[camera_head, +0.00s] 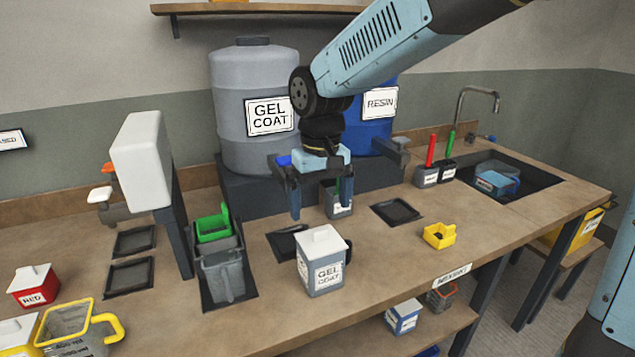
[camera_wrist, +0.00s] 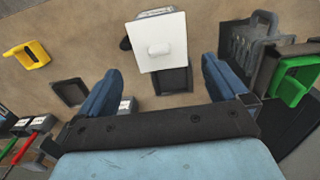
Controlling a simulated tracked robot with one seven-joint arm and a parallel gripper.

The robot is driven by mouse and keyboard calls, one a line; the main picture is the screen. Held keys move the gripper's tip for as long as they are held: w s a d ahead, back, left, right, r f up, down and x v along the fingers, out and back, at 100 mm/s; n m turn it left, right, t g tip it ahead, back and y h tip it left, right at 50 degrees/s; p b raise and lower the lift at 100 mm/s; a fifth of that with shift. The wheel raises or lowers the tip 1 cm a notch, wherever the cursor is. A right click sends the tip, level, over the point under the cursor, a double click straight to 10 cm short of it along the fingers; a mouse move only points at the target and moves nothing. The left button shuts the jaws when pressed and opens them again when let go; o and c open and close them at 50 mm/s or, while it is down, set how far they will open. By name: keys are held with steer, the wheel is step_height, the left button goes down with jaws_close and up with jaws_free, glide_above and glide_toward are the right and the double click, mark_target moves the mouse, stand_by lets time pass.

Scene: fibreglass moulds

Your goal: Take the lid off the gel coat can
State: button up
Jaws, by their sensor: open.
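The gel coat can (camera_head: 323,275) is a grey square can with a "GEL COAT" label and a dark handle on its right side. It stands upright on the bench. Its white lid (camera_head: 322,240) with a small raised knob is on top. In the wrist view the lid (camera_wrist: 161,40) shows from above, just beyond the fingertips and between their lines. My gripper (camera_head: 320,205) is open and empty, behind and above the can, its fingers pointing down. In the wrist view both blue fingers of my gripper (camera_wrist: 160,72) are spread apart, not touching the lid.
A grey container (camera_head: 338,203) stands behind my gripper. A caddy with a grey jug (camera_head: 224,275) and a green scoop (camera_head: 213,228) stands left of the can. A yellow scoop (camera_head: 439,235) lies to the right. The large gel coat drum (camera_head: 256,150) stands behind. Bench between can and yellow scoop is clear.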

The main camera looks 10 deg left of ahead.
mark_target(321, 231)
step_height(321, 231, down, 8)
steer(key=shift+r, duration=0.15)
stand_by(0.4)
steer(key=c, duration=0.7)
steer(key=shift+r, duration=0.1)
steer(key=shift+w+r, duration=0.15)
steer(key=shift+r, duration=0.5)
steer(key=shift+r, duration=1.8)
